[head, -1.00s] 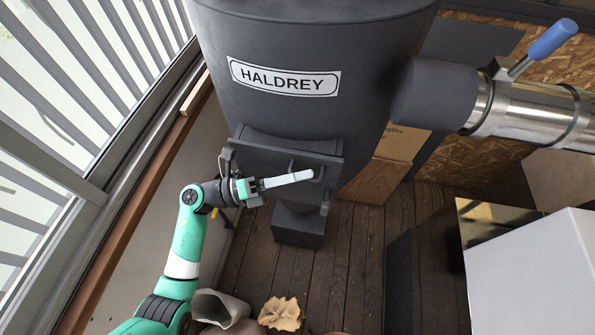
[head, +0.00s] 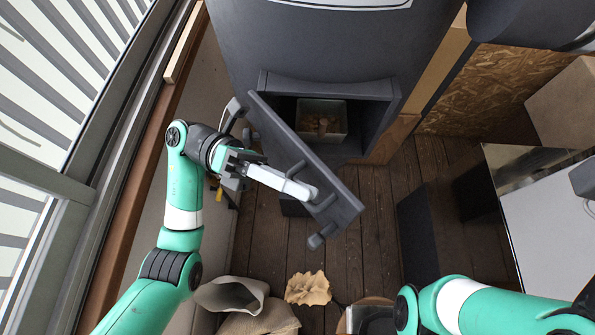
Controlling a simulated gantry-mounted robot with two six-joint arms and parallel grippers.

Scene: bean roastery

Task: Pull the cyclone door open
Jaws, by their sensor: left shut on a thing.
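The cyclone door (head: 275,135) is a dark grey panel on the front of the dark cyclone body (head: 310,45). It stands swung outward at an angle, with the square opening (head: 368,112) uncovered behind it. A pale bar handle (head: 285,184) runs along the door's front. My left gripper (head: 240,168) is shut on the left end of this handle. The jaws partly hide that end. My right arm enters at the lower right, but its gripper is not in view.
A pale bin (head: 338,115) with brown contents sits inside the opening. Open sacks (head: 232,296) and a crumpled tan filter (head: 308,288) lie on the floor at the bottom. A white-topped cabinet (head: 555,225) stands at right.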

